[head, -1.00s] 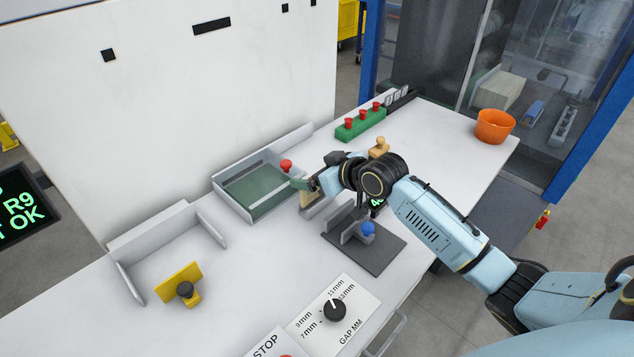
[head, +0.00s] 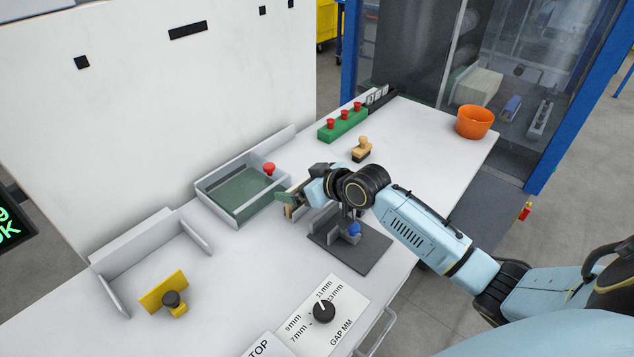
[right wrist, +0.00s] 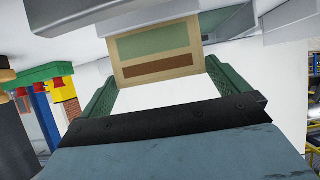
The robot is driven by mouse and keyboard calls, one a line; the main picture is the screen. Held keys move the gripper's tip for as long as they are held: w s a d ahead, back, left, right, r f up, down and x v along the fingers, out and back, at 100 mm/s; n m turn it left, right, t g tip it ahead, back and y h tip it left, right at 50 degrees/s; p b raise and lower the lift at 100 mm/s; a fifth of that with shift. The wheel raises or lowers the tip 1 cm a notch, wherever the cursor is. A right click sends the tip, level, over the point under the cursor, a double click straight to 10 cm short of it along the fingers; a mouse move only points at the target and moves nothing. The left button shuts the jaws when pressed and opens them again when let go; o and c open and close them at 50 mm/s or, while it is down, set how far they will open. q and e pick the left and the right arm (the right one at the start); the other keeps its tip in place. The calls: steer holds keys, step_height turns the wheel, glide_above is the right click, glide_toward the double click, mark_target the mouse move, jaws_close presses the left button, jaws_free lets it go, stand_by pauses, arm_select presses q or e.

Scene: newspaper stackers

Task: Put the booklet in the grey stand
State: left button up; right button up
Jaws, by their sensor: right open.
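The booklet (right wrist: 155,52) is tan with a green and a brown band. In the right wrist view it shows between and beyond the tips of my right gripper's green fingers (right wrist: 158,85), with white gaps at its sides. In the head view, only a tan bit of the booklet (head: 289,212) shows beside my right gripper (head: 288,201), which is open. My left gripper is not in view.
A grey tray with a green floor (head: 236,204) and a red knob stands left of the gripper. A yellow block (head: 163,291) and a gap dial (head: 323,312) are nearer the front. A wooden stamp (head: 362,149), green button box (head: 342,125) and orange bowl (head: 474,121) are farther back.

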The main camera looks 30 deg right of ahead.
steer(key=p+v, duration=0.1)
steer(key=v, duration=1)
steer(key=shift+s, duration=0.2)
steer(key=shift+d, duration=0.1)
